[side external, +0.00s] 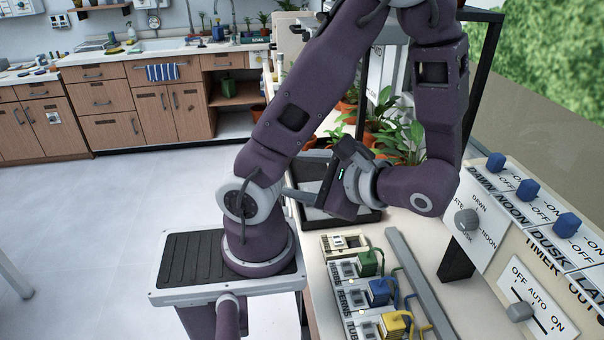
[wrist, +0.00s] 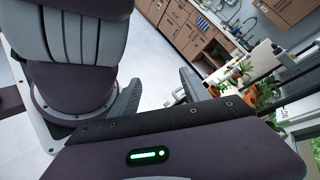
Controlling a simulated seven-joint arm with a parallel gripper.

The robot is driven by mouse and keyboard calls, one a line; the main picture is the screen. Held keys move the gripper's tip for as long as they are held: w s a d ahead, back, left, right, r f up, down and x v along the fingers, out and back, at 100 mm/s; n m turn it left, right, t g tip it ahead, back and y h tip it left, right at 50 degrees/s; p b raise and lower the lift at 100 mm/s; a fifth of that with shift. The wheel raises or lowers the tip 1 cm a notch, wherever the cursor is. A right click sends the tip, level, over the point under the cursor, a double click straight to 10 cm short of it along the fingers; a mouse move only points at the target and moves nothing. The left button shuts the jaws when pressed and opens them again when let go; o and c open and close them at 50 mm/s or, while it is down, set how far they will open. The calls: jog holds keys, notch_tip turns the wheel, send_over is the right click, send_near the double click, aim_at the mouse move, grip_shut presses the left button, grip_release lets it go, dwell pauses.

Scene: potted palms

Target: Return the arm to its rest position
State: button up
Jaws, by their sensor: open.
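My arm is purple with grey joints and is folded back over its own base. In the side external view my gripper (side external: 308,188) is tucked low beside the base column, its fingers toward the left. In the wrist view my gripper (wrist: 160,92) has its two grey fingers spread apart, with nothing between them. My purple base column fills the upper left of that view. The gripper is clear of the plants and switches. Part of the fingers is hidden by the hand in the side external view.
Potted plants (side external: 400,137) stand behind the arm, near a dark-rimmed tray (side external: 372,220). Green, blue and yellow plugs (side external: 380,292) sit in front. A timer panel (side external: 522,265) with blue switches is at right. Wooden cabinets (side external: 105,110) line the back, with open floor at left.

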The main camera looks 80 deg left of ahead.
dwell(0.3)
jog(key=w+d+r+n+t+h, duration=0.1)
jog(key=w+d+r+t+h, duration=0.2)
jog(key=d+t+h, duration=0.2)
jog(key=w+d+r+n+t+h, duration=0.1)
jog(key=w+d+r+t+h, duration=0.2)
jog(key=d+t+h, duration=0.3)
jog(key=shift+r+t, duration=0.65)
jog(key=shift+t, duration=0.55)
jog(key=shift+d, duration=0.1)
